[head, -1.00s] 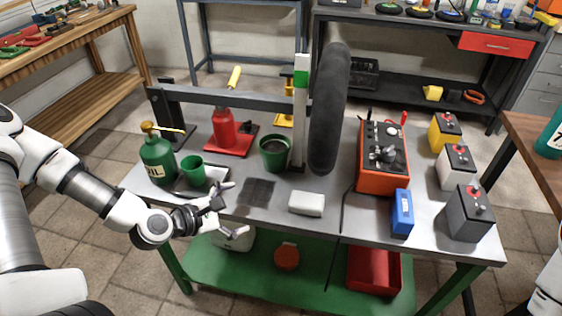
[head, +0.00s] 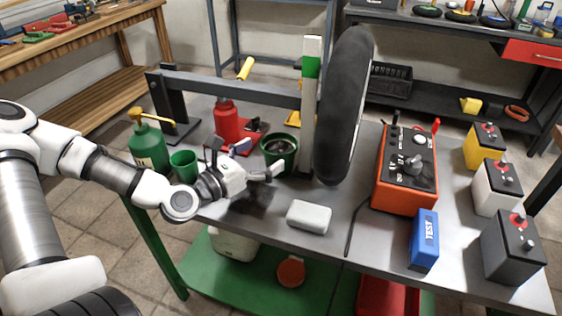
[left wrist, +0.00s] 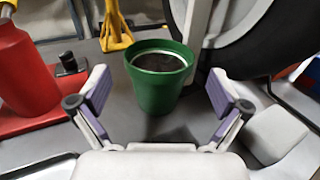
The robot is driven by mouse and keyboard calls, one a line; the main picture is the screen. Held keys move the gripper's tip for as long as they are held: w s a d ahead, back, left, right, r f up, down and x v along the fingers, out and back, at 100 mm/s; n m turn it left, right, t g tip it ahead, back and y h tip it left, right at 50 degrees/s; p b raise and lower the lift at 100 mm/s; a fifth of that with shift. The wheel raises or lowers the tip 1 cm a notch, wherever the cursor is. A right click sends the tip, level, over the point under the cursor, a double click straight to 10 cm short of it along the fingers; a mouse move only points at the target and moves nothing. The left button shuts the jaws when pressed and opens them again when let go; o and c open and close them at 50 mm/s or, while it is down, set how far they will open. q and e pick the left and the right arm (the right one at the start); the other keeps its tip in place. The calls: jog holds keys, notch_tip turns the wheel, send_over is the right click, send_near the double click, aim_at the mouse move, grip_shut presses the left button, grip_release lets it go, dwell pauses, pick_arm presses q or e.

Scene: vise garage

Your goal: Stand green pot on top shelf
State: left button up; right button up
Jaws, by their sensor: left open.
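The green pot (head: 279,160), round with a dark filling, stands upright on the grey bench top, left of the white and green post. In the left wrist view the pot (left wrist: 158,92) is straight ahead, between and a little beyond the open fingers. My left gripper (head: 256,161) is open and empty, low over the bench, just left of the pot. Its two purple-padded fingers show in the wrist view with a gap to the pot on each side. My right gripper is not in view. Which shelf is the top shelf I cannot tell.
A black tyre (head: 345,105) stands right of the post. A red bottle (head: 226,120) is behind the gripper. A smaller green cup (head: 184,166) and a green oil can (head: 148,147) are at left. A white block (head: 309,216) lies in front. A green lower shelf (head: 235,290) runs under the bench.

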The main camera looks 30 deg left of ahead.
aim_at(291, 137)
pick_arm(q)
jog(key=shift+w+d+f+b, duration=0.15)
jog(key=shift+w+f+b, duration=0.1)
jog(key=shift+w+b, duration=0.5)
jog(key=shift+b+x, duration=0.6)
jog(key=shift+x, duration=0.55)
jog(key=shift+w+d+r, duration=0.1)
jog(key=shift+w+r, duration=0.05)
jog(key=shift+w, duration=0.25)
jog(key=shift+r, duration=0.1)
jog(key=c, duration=1.2)
